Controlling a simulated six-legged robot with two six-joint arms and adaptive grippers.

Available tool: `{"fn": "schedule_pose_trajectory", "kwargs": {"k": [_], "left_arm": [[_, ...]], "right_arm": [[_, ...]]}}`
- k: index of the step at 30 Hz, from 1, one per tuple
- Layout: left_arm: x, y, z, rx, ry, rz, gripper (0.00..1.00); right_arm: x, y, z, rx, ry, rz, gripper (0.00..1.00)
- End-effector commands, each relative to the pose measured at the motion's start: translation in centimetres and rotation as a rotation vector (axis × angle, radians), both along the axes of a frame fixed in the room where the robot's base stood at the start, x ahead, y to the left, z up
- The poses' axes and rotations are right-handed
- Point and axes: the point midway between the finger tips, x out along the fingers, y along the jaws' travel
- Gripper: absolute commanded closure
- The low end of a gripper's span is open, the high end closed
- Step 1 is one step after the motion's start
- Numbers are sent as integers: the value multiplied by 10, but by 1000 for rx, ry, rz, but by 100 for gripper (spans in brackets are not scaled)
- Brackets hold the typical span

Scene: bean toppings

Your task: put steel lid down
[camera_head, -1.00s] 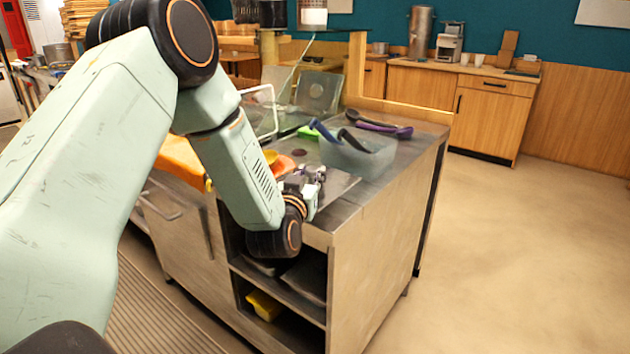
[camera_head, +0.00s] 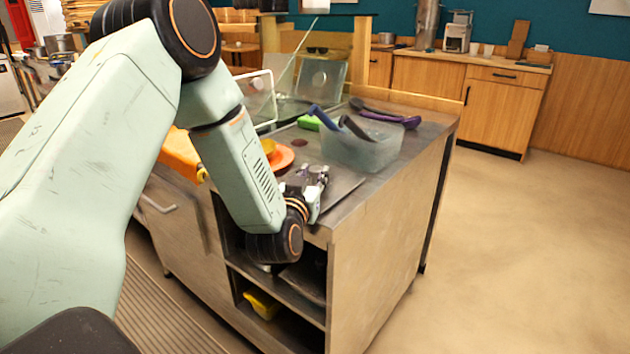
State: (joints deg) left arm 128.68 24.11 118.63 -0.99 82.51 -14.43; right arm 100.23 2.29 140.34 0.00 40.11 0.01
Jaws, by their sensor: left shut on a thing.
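My left arm comes in from the left and reaches over the steel counter. My left gripper (camera_head: 316,178) is small in view and partly hidden by its own wrist. It is shut on the near side of a flat grey steel lid (camera_head: 344,184). The lid lies level at the height of the counter top, close to the front edge; I cannot tell whether it rests on the counter. The fingers' contact with the lid is too small to see clearly. My right gripper is out of view.
A clear tub (camera_head: 362,152) with dark-handled utensils stands just behind the lid. A purple utensil (camera_head: 392,119), a green block (camera_head: 309,123) and an orange dish (camera_head: 282,157) are nearby. A steel panel (camera_head: 318,80) stands upright at the back. Open shelves (camera_head: 290,285) are below.

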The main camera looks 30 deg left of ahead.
Motion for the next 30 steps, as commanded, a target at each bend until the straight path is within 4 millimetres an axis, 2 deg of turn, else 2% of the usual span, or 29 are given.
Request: {"fn": "schedule_pose_trajectory", "kwargs": {"k": [11,12,18,20,30], "left_arm": [[-2,0,-4,-1,4,1,100],[-2,0,-5,-2,6,1,69],[-1,0,-4,-1,4,0,52],[-1,0,-4,-1,4,0,47],[0,0,-1,-2,3,0,47]], "right_arm": [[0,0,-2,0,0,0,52],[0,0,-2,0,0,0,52],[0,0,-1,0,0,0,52],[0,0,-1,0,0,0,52],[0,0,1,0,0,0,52]]}}
